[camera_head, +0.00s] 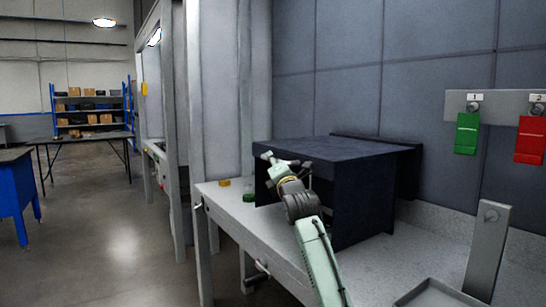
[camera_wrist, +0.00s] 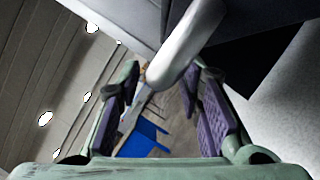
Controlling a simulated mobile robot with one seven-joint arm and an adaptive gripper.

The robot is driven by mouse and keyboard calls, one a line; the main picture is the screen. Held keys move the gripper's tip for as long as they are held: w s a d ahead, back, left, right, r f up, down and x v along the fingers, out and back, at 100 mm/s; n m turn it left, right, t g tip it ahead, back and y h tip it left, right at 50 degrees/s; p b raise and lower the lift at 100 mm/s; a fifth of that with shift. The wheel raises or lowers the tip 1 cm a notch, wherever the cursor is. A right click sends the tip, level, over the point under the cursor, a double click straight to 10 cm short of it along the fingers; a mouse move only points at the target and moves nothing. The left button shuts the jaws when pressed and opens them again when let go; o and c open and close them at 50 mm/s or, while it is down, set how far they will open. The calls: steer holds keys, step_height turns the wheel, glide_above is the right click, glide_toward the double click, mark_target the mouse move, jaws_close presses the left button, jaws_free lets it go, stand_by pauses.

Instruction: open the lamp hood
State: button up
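The lamp hood (camera_head: 335,150) is a dark blue box-like cover on the grey bench, with its top panel and near side panel facing me. My gripper (camera_head: 275,163) is at the hood's left front edge, just below the top panel. In the wrist view the fingers (camera_wrist: 165,82) with purple pads stand apart. A pale rounded bar (camera_wrist: 187,42) comes down from the top and ends between the fingertips; it looks like a handle. I cannot tell whether either finger touches it. The hood's inside is hidden in the head view.
A grey tray (camera_head: 435,293) and upright bracket (camera_head: 488,250) are at right. Green (camera_head: 467,134) and red (camera_head: 530,140) tags hang on the wall.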

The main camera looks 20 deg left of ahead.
steer(key=shift+x, duration=1.1)
steer(key=shift+c, duration=0.4)
jaws_close()
